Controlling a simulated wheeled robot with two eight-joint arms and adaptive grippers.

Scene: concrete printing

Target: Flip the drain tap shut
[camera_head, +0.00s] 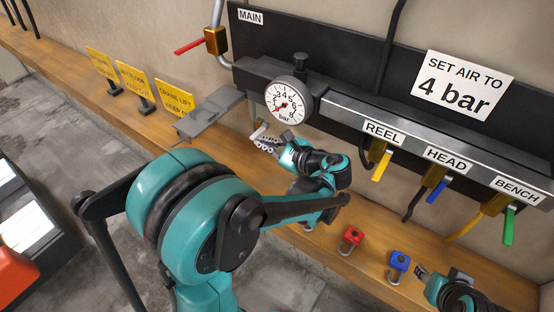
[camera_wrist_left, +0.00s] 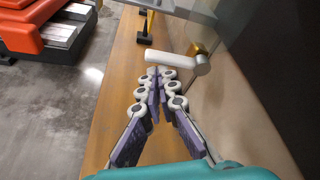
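The drain tap shows in the left wrist view as a white lever (camera_wrist_left: 172,62) on a brass-coloured body (camera_wrist_left: 200,52) at the wall side. The lever points left, across the space in front of my left fingertips. In the head view the lever (camera_head: 259,131) is a small white bar below the gauge. My left gripper (camera_head: 267,143) is close by; in the left wrist view its fingertips (camera_wrist_left: 160,74) are together, with nothing seen between them, just short of the lever. I cannot tell whether they touch it. My right gripper (camera_head: 422,273) is at the lower right, partly cut off.
A pressure gauge (camera_head: 289,102) and black manifold panel are above. Red (camera_head: 350,238) and blue (camera_head: 399,262) padlocks lie on the wooden bench (camera_head: 375,283). Yellow signs (camera_head: 174,98) and a grey plate (camera_head: 209,115) are left. REEL, HEAD and BENCH valves hang right.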

